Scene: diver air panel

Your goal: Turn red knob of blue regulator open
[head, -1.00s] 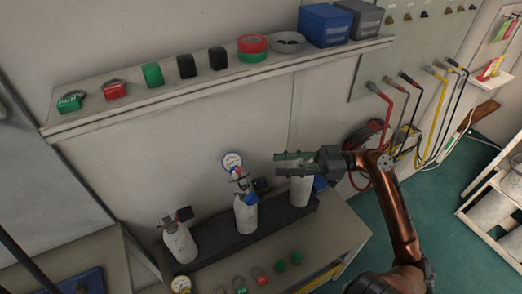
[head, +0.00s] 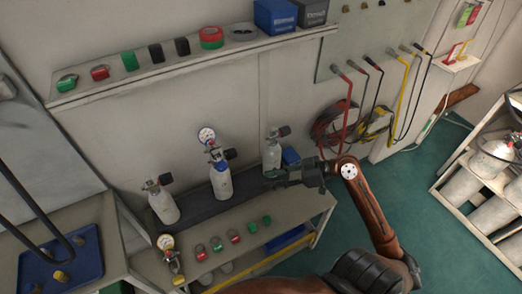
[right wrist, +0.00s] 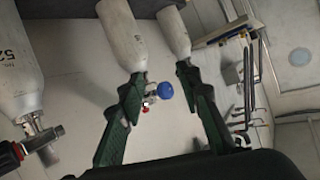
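The blue regulator (head: 216,156), with a round white-faced gauge (head: 206,135) above it, sits on top of the middle white cylinder (head: 221,182). Its red knob (head: 213,149) is small in the head view. The right wrist view shows a small red knob (right wrist: 147,105) beside a round blue part (right wrist: 165,89), beyond the fingers. My right gripper (head: 269,176) is right of the middle cylinder and in front of the right cylinder's lower part, pointing left. Its green fingers (right wrist: 160,88) are apart with nothing gripped. My left gripper is not in view.
A left cylinder (head: 163,206) and a right cylinder (head: 271,154) with black knobs flank the middle one on the bench (head: 300,208). Several red and green knobs lie along the bench front. A shelf (head: 180,70) runs above. A blue tray (head: 90,255) is at left.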

